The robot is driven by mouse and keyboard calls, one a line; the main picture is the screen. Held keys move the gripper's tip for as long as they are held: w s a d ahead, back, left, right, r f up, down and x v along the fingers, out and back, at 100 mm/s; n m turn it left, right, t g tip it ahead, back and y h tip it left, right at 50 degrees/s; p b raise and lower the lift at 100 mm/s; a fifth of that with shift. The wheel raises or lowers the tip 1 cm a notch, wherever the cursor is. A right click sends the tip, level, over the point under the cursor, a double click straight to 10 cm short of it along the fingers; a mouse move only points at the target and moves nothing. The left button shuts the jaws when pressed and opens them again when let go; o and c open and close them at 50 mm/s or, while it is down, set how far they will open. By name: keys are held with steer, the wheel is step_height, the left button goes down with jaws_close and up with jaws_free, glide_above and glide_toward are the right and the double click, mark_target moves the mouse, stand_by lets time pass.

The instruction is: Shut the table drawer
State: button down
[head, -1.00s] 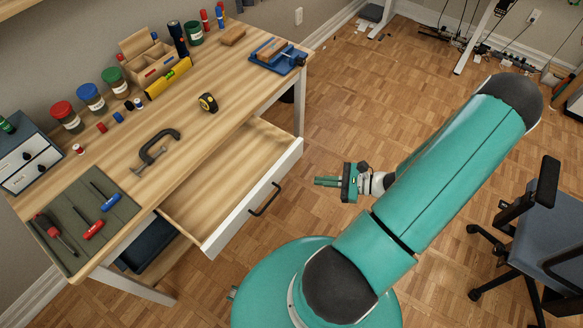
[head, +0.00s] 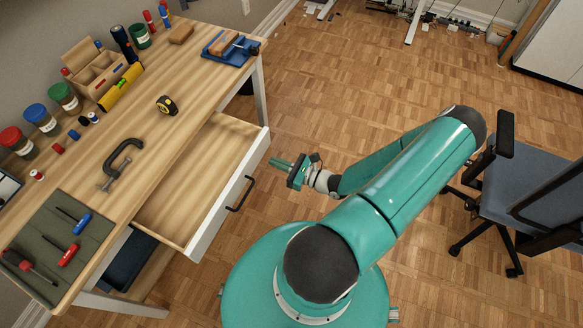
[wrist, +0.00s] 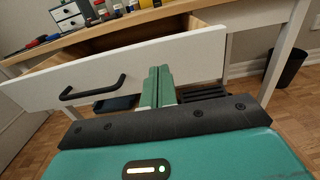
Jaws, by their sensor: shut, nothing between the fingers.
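The table drawer (head: 206,176) is pulled out from the wooden workbench and looks empty. Its white front panel carries a black bar handle (head: 240,193). My gripper (head: 279,163) is shut and empty, in front of the drawer front and beyond the handle along the panel. In the wrist view the shut green fingers (wrist: 158,86) point at the white drawer front (wrist: 195,58), to the right of the black handle (wrist: 92,90). I cannot tell whether the fingertips touch the panel; the head view shows a small gap.
The bench top (head: 150,165) holds a clamp (head: 121,160), a tape measure (head: 166,105), jars and a tool mat (head: 85,219). An office chair (head: 530,190) stands at the right. A dark bin (wrist: 285,68) stands beyond the table leg. Wood floor is open between drawer and chair.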

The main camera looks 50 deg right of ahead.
mark_target(255, 154)
steer(key=shift+x, duration=2.6)
steer(key=x, duration=2.4)
steer(key=shift+w+a+f, duration=0.1)
steer(key=shift+w+a, duration=0.05)
steer(key=shift+w, duration=0.1)
steer(key=shift+w+a, duration=0.1)
steer(key=shift+w, duration=0.5)
steer(key=shift+s+d+f, duration=0.15)
steer(key=shift+s+d, duration=0.1)
steer(key=shift+s, duration=0.35)
steer(key=v, duration=1.3)
steer(key=shift+s, duration=0.25)
steer(key=shift+r, duration=0.25)
